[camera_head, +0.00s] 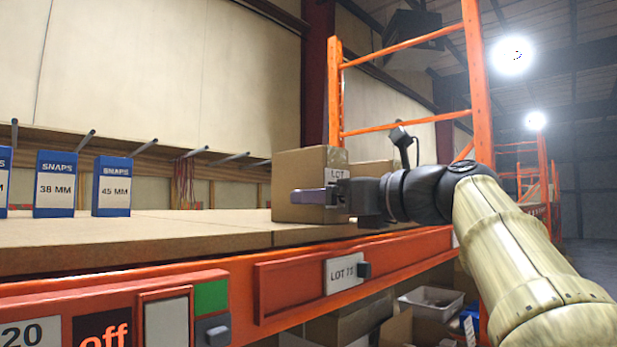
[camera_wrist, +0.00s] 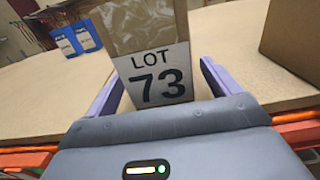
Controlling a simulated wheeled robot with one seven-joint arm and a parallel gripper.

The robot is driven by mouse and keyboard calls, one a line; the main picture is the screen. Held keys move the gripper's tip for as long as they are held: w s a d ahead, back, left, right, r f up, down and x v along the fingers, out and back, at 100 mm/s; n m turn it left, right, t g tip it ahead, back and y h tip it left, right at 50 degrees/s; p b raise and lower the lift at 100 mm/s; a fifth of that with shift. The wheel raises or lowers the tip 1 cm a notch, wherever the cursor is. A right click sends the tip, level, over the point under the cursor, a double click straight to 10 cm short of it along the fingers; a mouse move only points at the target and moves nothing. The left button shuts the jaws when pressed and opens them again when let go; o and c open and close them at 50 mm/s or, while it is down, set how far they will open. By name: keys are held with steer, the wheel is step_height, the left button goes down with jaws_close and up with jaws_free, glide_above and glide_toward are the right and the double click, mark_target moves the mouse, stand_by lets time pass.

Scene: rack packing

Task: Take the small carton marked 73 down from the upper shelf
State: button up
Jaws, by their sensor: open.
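The small brown carton (camera_head: 295,172) stands upright on the upper shelf, with a white label partly showing "LOT" on its right face. In the wrist view the carton (camera_wrist: 140,25) faces me, and its label reads LOT 73. My gripper (camera_head: 318,196) is level with the carton at its labelled side. Its purple fingers are open, one on each side of the carton, and they also show in the wrist view (camera_wrist: 160,80). I cannot tell whether either finger touches the carton. The far finger is hidden in the head view.
Another brown carton (camera_head: 372,172) stands close behind my gripper, at the right in the wrist view (camera_wrist: 293,48). Blue SNAPS boxes (camera_head: 112,186) stand at the left of the shelf board (camera_head: 150,230). An orange upright (camera_head: 478,80) rises nearby.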

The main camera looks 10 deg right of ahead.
steer(key=shift+x, duration=1.05)
steer(key=shift+d, duration=0.1)
steer(key=c, duration=1.3)
